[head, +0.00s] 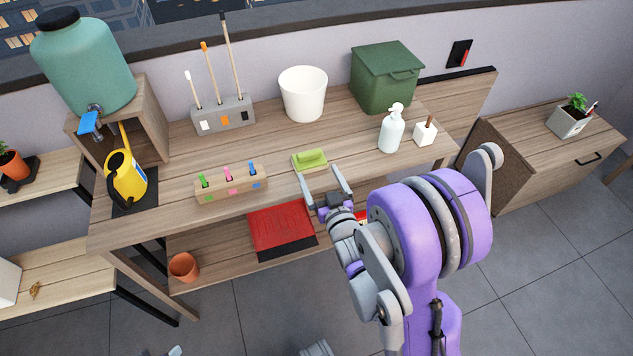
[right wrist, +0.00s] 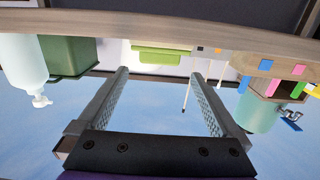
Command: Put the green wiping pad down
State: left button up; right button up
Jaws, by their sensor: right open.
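The green wiping pad (head: 310,159) lies on the wooden workbench (head: 240,160), near the middle and in front of the white bucket. It has a raised grip on top. My right gripper (head: 320,173) is open and empty, its fingers pointing at the pad from the front edge of the bench. In the right wrist view, which is upside down, the pad (right wrist: 160,55) shows beyond and between the open fingers (right wrist: 159,74), apart from them. My left gripper is not in view.
A wooden block with coloured clips (head: 231,184) stands left of the pad. A white bucket (head: 303,93), a green bin (head: 386,76) and a soap bottle (head: 392,128) stand behind and to the right. A red tray (head: 281,229) lies on the lower shelf.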

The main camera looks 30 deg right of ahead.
jog(key=shift+a, duration=0.3)
jog(key=s+a+f+n+g+y, duration=0.1)
jog(key=s+a+g+y, duration=0.1)
jog(key=s+a+g, duration=0.3)
jog(key=s+a+f+n+g+y, duration=0.1)
jog(key=s+a+g, duration=0.5)
jog(key=s, duration=0.8)
jog(key=shift+s+a+n+g+y, duration=0.2)
jog(key=shift+a+n+g+y, duration=0.15)
jog(key=shift+g+y, duration=0.2)
jog(key=shift+d, duration=0.1)
jog(key=shift+c, duration=0.3)
